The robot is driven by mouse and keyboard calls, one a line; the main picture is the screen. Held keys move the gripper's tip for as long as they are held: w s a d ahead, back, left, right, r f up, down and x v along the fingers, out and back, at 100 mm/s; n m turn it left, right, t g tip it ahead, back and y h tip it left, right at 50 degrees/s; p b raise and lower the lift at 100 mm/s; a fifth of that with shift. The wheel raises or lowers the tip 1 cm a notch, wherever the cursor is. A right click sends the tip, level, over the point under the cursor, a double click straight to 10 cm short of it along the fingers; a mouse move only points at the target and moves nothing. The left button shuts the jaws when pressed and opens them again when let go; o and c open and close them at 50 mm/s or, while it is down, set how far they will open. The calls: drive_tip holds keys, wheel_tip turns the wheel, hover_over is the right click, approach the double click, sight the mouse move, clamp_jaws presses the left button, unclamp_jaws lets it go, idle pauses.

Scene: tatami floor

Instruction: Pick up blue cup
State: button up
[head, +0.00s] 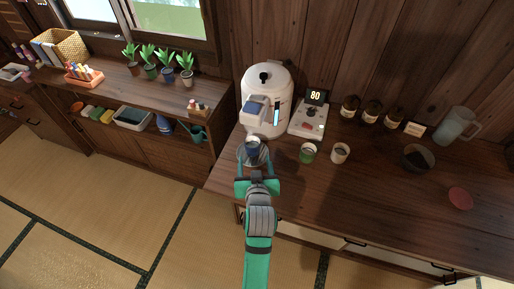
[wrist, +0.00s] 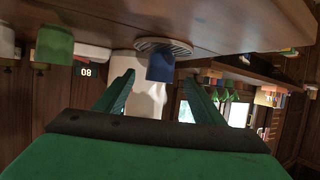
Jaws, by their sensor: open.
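The blue cup (head: 252,149) stands on a round drip tray (head: 242,157) beneath the spout of the white water dispenser (head: 281,108). My gripper (head: 255,166) reaches toward it from the counter's front edge, with its two fingers apart. In the wrist view, which is upside down, the cup (wrist: 161,68) shows between the tips of my open gripper (wrist: 160,78), on the slatted tray (wrist: 178,44). The fingers are not closed on the cup. I cannot tell whether the tips are level with its sides or a little short of it.
A green cup (head: 308,153) and a white cup (head: 340,153) stand to the right on the counter. Behind them is a scale reading 80 (head: 307,121). A dark bowl (head: 417,158), a red bowl (head: 460,198) and a pitcher (head: 456,126) are farther right. The front middle counter is clear.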

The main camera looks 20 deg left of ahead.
sight(252, 138)
drive_tip(key=x, duration=0.4)
drive_tip(key=shift+w+a, duration=0.1)
drive_tip(key=shift+w, duration=0.2)
drive_tip(key=shift+f+x, duration=0.2)
drive_tip(key=shift+x, duration=2.85)
drive_tip(key=shift+s+a, duration=0.1)
drive_tip(key=shift+s, duration=0.05)
drive_tip(key=c, duration=1.3)
drive_tip(key=shift+r, duration=0.2)
drive_tip(key=shift+r, duration=1.15)
drive_tip(key=shift+s+r, duration=0.1)
drive_tip(key=shift+r, duration=0.25)
drive_tip(key=shift+w+r+v, duration=0.25)
drive_tip(key=shift+r+v, duration=0.35)
drive_tip(key=shift+v, duration=2.1)
drive_tip(key=shift+w+r+v, duration=0.2)
drive_tip(key=shift+r+v, duration=0.35)
drive_tip(key=shift+v, duration=2.15)
drive_tip(key=shift+w+r+v, duration=0.25)
drive_tip(key=shift+r+v, duration=0.35)
drive_tip(key=shift+v, duration=2.15)
